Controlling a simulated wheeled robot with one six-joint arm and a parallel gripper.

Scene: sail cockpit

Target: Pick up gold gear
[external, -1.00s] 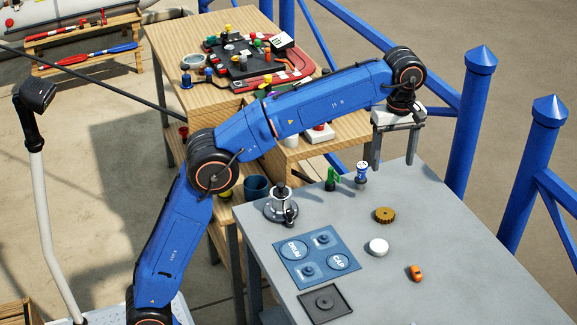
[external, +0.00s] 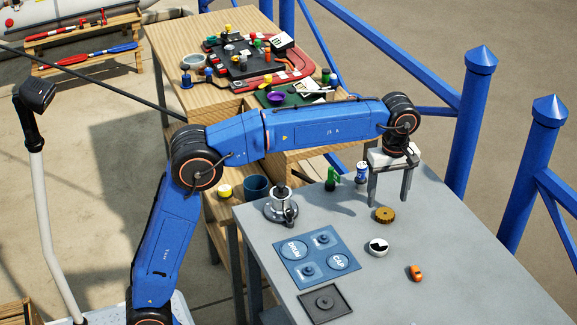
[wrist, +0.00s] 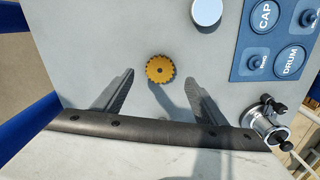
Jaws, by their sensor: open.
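The gold gear (external: 384,215) lies flat on the grey table (external: 460,265), toward its far side. My gripper (external: 388,203) points down just above and behind the gear, with its two fingers apart and nothing between them. In the wrist view the gear (wrist: 160,69) shows whole, a toothed disc with a small centre hole. It lies beyond the fingertips of my gripper (wrist: 160,80), roughly centred between them and apart from both.
A blue can (external: 362,173) and a green item (external: 331,179) stand left of my gripper. A silver winch (external: 282,206) and blue labelled panel (external: 316,257) are further left.

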